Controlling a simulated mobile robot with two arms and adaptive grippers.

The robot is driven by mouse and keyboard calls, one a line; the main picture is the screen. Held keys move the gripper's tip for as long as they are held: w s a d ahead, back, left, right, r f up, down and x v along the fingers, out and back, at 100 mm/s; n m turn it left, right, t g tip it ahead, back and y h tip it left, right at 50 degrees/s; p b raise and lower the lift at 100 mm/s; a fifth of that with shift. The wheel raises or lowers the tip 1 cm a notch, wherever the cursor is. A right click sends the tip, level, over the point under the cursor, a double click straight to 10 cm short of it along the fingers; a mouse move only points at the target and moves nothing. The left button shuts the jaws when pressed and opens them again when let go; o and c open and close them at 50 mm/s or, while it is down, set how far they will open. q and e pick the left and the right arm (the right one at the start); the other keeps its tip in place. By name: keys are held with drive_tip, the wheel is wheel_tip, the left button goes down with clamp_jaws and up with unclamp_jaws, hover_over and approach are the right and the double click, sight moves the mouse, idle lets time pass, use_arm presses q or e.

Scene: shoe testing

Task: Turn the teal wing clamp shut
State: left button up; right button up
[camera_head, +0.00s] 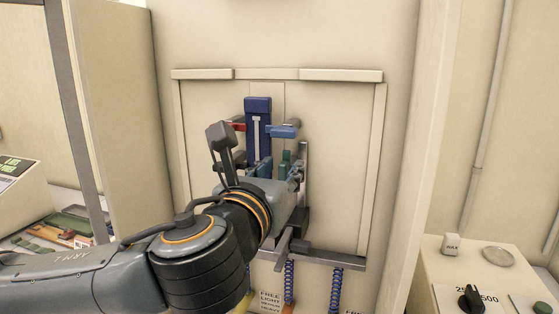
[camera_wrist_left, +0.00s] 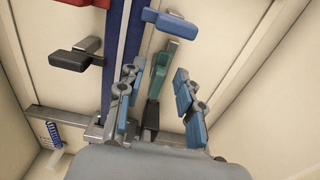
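The teal wing clamp (camera_wrist_left: 159,73) stands upright in the left wrist view, on a dark stem in front of the back panel. It also shows in the head view (camera_head: 285,161), partly hidden by my left arm. My left gripper (camera_wrist_left: 155,86) is open, with one blue-padded finger on each side of the clamp and visible gaps between. In the head view my left gripper (camera_head: 281,170) reaches into the alcove and is mostly hidden behind its own wrist. My right gripper is in neither view.
A dark blue upright (camera_head: 258,105) stands behind the clamp, with a red clamp (camera_head: 237,126) on its left and a blue clamp (camera_head: 284,131) on its right. A metal rail (camera_head: 335,260) crosses below, with blue springs (camera_head: 336,285). A control box with a black knob (camera_head: 471,298) stands at right.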

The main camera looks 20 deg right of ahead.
use_arm(q)
drive_tip(key=shift+w+d, duration=0.2)
drive_tip(key=shift+w, duration=0.1)
clamp_jaws()
